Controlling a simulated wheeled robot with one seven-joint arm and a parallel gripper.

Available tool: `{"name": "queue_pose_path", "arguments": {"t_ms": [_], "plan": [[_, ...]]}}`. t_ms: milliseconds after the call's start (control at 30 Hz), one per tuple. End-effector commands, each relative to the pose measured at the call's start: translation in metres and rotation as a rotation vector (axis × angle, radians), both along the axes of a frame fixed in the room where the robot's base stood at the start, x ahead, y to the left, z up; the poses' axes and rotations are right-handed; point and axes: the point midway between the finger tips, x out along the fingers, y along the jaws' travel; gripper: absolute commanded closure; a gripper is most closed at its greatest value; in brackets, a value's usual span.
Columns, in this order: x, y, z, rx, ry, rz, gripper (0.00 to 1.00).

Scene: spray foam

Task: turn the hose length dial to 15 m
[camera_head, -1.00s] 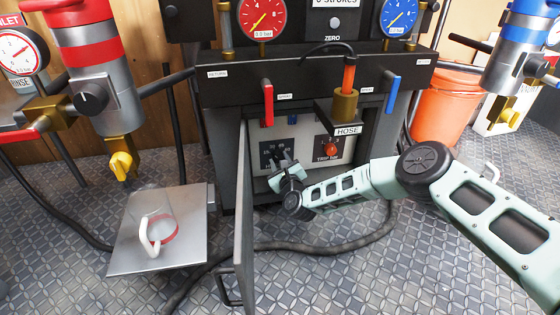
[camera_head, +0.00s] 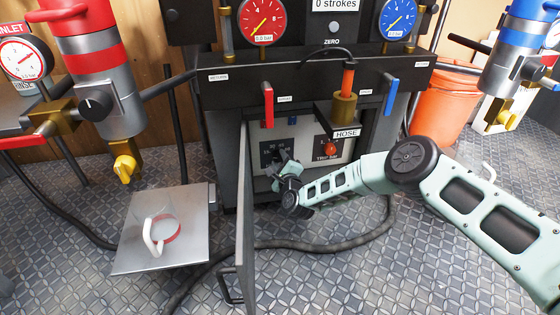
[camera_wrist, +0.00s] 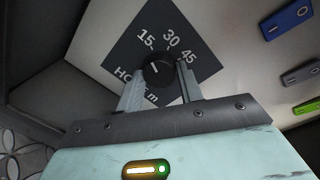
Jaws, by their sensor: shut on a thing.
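The hose length dial (camera_wrist: 158,71) is a round black knob on a dark plate (camera_wrist: 122,50) marked 15, 30, 45 and "HO… m", partly hidden. A short pale mark on the knob points up and slightly left, roughly toward the 15. My gripper (camera_wrist: 159,75) is shut on the knob, one finger on each side of it. In the head view my gripper (camera_head: 282,166) reaches into the open cabinet and covers the knob; only part of the dial plate (camera_head: 267,147) shows there.
The open cabinet door (camera_head: 244,220) stands just left of my gripper. A red knob (camera_head: 330,148) sits right of the dial, below the HOSE label (camera_head: 346,133). Blue (camera_wrist: 287,20), grey (camera_wrist: 302,72) and green (camera_wrist: 307,106) pieces line the panel's right side in the wrist view.

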Motion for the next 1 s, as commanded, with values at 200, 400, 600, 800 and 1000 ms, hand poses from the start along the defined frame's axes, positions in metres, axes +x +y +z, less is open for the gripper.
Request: {"name": "queue_pose_path", "arguments": {"t_ms": [200, 400, 600, 800, 1000], "plan": [[0.0, -0.001, -0.001, -0.005, 0.001, 0.0, 0.86], [0.0, -0.001, -0.001, -0.005, 0.001, 0.0, 0.47], [0.0, 0.0, -0.001, -0.004, 0.0, 0.0, 0.42], [-0.005, -0.002, 0.001, -0.004, 0.002, 0.001, 0.42], [-0.034, -0.012, 0.006, -0.005, 0.004, 0.003, 0.42]]}}
